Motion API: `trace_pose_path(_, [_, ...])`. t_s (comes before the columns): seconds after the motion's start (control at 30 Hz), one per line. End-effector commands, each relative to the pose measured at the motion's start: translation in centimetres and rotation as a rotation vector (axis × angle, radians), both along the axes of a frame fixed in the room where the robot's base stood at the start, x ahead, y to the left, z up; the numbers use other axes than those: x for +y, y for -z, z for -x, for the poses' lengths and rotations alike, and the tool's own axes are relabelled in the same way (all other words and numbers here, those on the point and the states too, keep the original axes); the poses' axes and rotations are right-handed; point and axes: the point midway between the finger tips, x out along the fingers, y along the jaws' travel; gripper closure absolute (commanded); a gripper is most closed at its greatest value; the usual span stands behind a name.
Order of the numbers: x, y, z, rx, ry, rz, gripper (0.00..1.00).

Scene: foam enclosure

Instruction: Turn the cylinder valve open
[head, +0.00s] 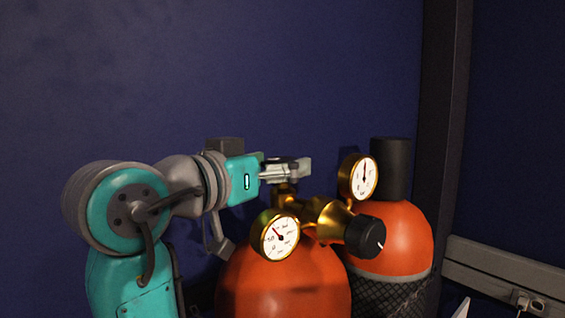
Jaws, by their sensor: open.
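An orange gas cylinder (285,287) stands in the lower middle of the head view, with a brass regulator (318,213) at its top. A round gauge (280,238) faces me at the left, and a second gauge (364,177) sits higher at the right. A black knob (366,237) with a white mark is on the regulator's front. My gripper (300,168) reaches in from the left and is open, its fingers just above the brass neck. The cylinder valve's handle is not clearly visible. I cannot tell whether the fingers touch or surround it.
A second orange cylinder (396,238) with a black cap (391,168) and dark mesh sleeve stands behind at the right. A dark blue wall (250,60) is behind everything, with a dark post (441,120) at the right. A grey rail (500,268) with sockets runs lower right.

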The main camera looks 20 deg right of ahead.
Motion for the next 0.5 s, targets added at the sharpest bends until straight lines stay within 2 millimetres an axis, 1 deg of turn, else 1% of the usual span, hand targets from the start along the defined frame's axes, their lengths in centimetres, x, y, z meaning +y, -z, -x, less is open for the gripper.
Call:
trace_pose_path(0.1, [-0.93, 0.0, -0.59, 0.0, 0.001, 0.0, 0.19])
trace_pose_path(0.2, [-1.24, 0.0, -0.82, 0.0, 0.0, 0.0, 0.19])
trace_pose_path(0.47, [-1.33, 0.0, -0.9, 0.0, -0.001, 0.0, 0.19])
trace_pose_path(0.5, [-1.33, 0.0, -0.9, 0.001, -0.001, -0.001, 0.22])
